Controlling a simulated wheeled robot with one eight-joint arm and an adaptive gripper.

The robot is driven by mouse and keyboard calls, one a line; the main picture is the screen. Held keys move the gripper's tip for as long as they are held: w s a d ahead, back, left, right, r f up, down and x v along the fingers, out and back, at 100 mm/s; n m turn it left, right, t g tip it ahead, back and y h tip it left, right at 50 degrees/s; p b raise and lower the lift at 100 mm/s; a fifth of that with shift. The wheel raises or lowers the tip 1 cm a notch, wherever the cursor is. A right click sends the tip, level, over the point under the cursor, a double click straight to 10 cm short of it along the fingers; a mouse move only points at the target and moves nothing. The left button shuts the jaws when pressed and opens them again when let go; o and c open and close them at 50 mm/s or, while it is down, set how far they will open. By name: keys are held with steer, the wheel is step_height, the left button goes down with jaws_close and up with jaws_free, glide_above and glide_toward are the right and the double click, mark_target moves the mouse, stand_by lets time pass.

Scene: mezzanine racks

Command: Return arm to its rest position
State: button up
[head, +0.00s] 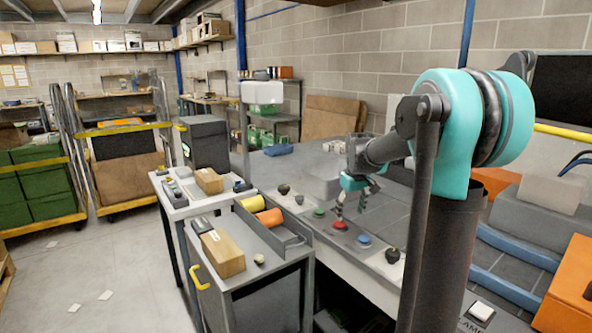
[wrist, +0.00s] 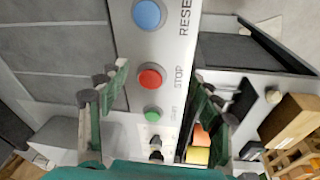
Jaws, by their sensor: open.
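My gripper (head: 351,207) hangs at the end of my teal and dark arm, above a light control strip at the bench edge. Its two fingers are apart and empty; they also show in the wrist view (wrist: 160,88). Below it are a blue button (head: 364,239), a red button (head: 340,225) and a green button (head: 319,212). In the wrist view the blue button (wrist: 149,14) is beside "RESET" and the red button (wrist: 149,78) beside "STOP". The green button (wrist: 152,112) has a blurred label. The red button lies between the fingers in that view.
Black knobs (head: 393,256) sit along the strip. A grey cart (head: 275,262) left of the bench carries cardboard boxes (head: 223,253) and orange and yellow rolls (head: 269,218). An orange box (head: 568,290) stands at right. Open floor (head: 110,270) lies at left.

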steer(key=s+f+m, duration=0.1)
steer(key=s+f, duration=0.4)
steer(key=s, duration=0.4)
steer(key=s+f+m+t, duration=0.1)
steer(key=s+f, duration=0.4)
steer(key=s, duration=0.5)
steer(key=s+f+m+t, duration=0.1)
steer(key=s+f, duration=0.4)
steer(key=s, duration=0.5)
steer(key=shift+d+m, duration=0.35)
steer(key=shift+m, duration=0.55)
steer(key=shift+w, duration=0.1)
steer(key=shift+c, duration=0.5)
